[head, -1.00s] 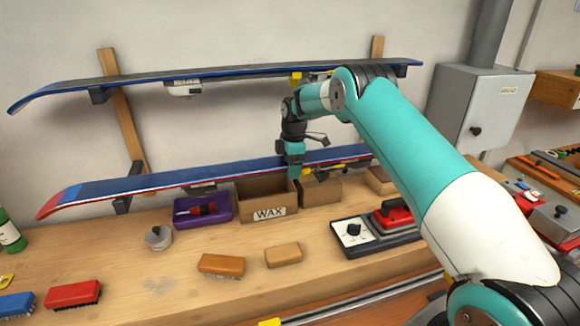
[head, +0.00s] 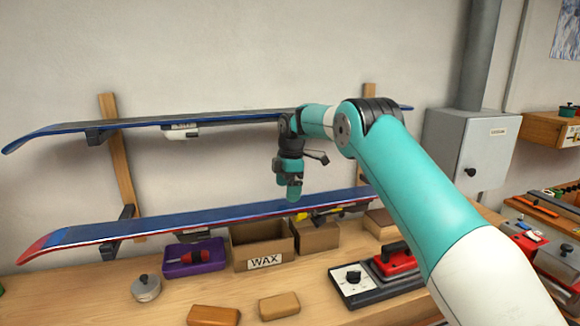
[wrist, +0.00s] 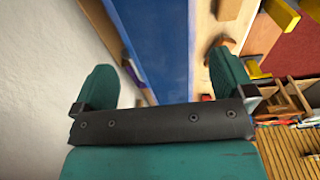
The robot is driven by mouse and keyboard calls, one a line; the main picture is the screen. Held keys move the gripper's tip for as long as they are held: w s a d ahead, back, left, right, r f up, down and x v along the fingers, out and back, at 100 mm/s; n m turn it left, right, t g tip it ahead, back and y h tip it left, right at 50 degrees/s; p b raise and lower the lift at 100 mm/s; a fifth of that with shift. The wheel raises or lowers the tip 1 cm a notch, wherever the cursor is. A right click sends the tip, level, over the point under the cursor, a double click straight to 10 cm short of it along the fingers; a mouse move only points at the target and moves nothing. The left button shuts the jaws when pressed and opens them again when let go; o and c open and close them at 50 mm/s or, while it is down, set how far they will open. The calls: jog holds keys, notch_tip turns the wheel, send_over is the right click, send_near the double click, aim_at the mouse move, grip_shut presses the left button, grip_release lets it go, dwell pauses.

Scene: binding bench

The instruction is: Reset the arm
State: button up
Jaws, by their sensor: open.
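My gripper (head: 293,190) hangs from my teal arm in the head view, over the lower ski on the wall rack. In the wrist view its two teal fingers (wrist: 162,85) stand wide apart with nothing between them. The blue face of a ski (wrist: 150,35) shows beyond the fingers. From these views I cannot tell how far the fingertips are from the ski.
Below stand a WAX box (head: 263,250), a purple tray (head: 192,262), a wax iron (head: 398,258) and a metal pot (head: 146,289). A grey cabinet (head: 470,150) is at right.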

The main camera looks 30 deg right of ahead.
notch_tip(320, 180, up, 10)
jog(key=p, duration=0.5)
jog(key=shift+d+f, duration=0.15)
jog(key=shift+d, duration=0.25)
jog(key=shift+s, duration=0.1)
